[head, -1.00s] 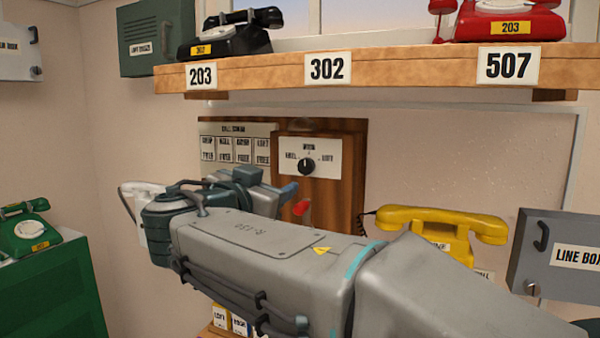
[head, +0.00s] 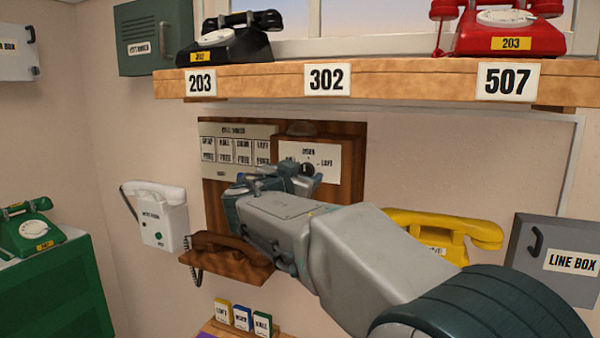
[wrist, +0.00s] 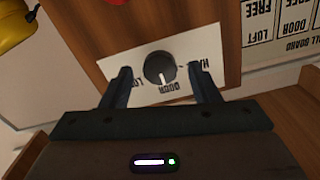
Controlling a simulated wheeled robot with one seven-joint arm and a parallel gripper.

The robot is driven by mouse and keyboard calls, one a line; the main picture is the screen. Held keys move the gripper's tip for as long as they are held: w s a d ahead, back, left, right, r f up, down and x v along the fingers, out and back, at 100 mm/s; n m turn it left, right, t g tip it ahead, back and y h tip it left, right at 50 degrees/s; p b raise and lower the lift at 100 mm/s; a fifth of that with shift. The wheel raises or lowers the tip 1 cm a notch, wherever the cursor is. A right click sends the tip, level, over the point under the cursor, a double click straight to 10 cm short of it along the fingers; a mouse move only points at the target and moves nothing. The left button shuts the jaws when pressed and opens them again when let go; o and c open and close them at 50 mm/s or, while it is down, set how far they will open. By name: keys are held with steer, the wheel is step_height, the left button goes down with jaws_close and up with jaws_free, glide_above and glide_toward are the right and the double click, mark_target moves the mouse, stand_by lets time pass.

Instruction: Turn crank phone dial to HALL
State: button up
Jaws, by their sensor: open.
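The wooden crank phone (head: 350,160) hangs on the wall below the shelf. Its white dial plate (head: 327,152) is partly covered by my gripper (head: 313,172). In the wrist view the plate is upside down, with a round black dial (wrist: 160,68) in its middle. The dial's white mark points at the DOOR label (wrist: 174,88). The LOFT label (wrist: 146,83) is at the left and the HALL label (wrist: 211,60), partly covered by a finger, at the right. My gripper (wrist: 159,72) is open, its fingers on either side of the dial in the picture, with gaps. Contact is not seen.
A brown handset (head: 228,256) hangs beside my arm. A yellow phone (head: 445,228) is right of it, a white phone (head: 160,215) left. The shelf (head: 410,82) with phones is above. A call board (head: 235,150) is left of the dial.

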steer(key=shift+c, duration=0.2)
steer(key=c, duration=0.9)
steer(key=shift+f+b, duration=0.1)
steer(key=shift+b, duration=0.25)
steer(key=shift+f+n+b, duration=0.15)
steer(key=shift+n+b, duration=0.85)
steer(key=shift+b, duration=0.2)
steer(key=n+b, duration=0.2)
steer(key=shift+b, duration=0.35)
steer(key=n+b, duration=0.2)
steer(key=n, duration=0.2)
steer(key=shift+r+n+b, duration=0.15)
steer(key=shift+n+b, duration=0.1)
steer(key=shift+n, duration=0.7)
steer(key=shift+r+n+b, duration=0.1)
steer(key=shift+n+b, duration=0.1)
steer(key=shift+n, duration=0.75)
